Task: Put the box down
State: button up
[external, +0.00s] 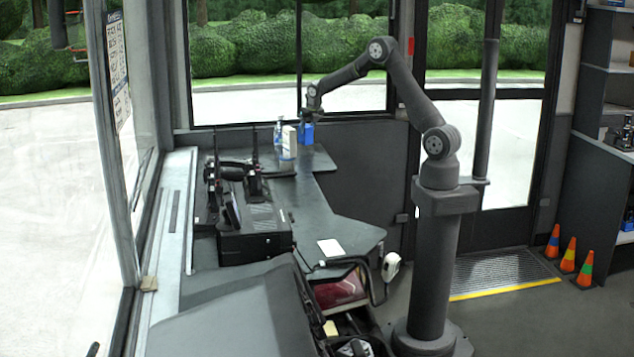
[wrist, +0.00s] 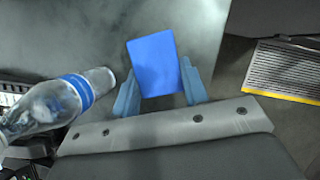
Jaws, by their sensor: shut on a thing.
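A small blue box (external: 305,134) is at the far end of the dark desk (external: 345,235) in the external view, beside a bottle and a white carton. My gripper (external: 306,117) is just above and around it. In the wrist view the blue box (wrist: 154,64) is between the two light blue fingers of my gripper (wrist: 160,92), and they are shut on it. I cannot tell whether the box touches the desk surface.
A white carton (external: 290,142) stands beside the bottle (external: 280,135). Radios and a black console (external: 255,245) occupy the desk's left. Cones (external: 568,255) stand at right.

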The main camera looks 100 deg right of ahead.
aim_at(308, 135)
jog(key=shift+f, duration=2.3)
jog(key=shift+f, duration=0.1)
jog(key=o, duration=1)
jog(key=shift+c, duration=0.2)
jog(key=shift+r, duration=0.35)
jog(key=v, duration=1.1)
jog(key=shift+a+r, duration=0.2)
jog(key=shift+r, duration=0.05)
